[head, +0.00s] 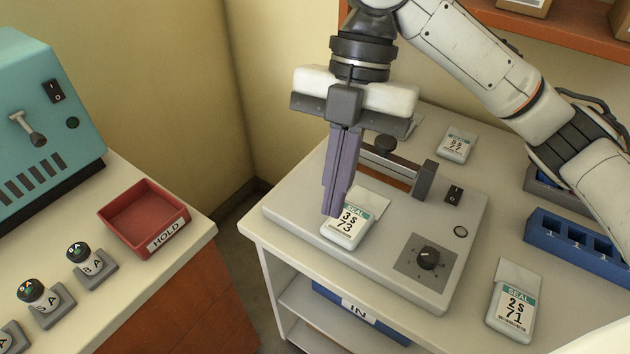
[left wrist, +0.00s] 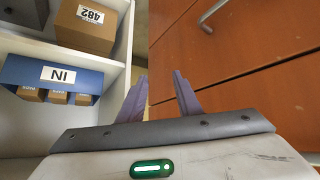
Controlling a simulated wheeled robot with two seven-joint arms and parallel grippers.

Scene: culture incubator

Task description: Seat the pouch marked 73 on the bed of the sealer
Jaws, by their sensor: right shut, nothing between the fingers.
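The pouch marked 73 (head: 347,226) lies flat on the grey top of the sealer (head: 390,263), in front of the sealing bar. Its label faces up, and its far end is partly hidden by my right gripper. My right gripper (head: 333,211) is shut and empty, pointing down, its fingertips at the left side of the pouch; I cannot tell whether they touch it. The sealer's bar (head: 385,176) is partly hidden behind the fingers. My left gripper (left wrist: 160,88) is open and empty in the left wrist view, away from the pouch.
Other pouches, marked 77 (head: 456,145) and 71 (head: 512,306), lie beside the sealer. A blue rack (head: 575,258) is at right. The red HOLD tray (head: 182,213) and several vials stand on the left counter. A blue IN bin (left wrist: 55,74) is on a shelf.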

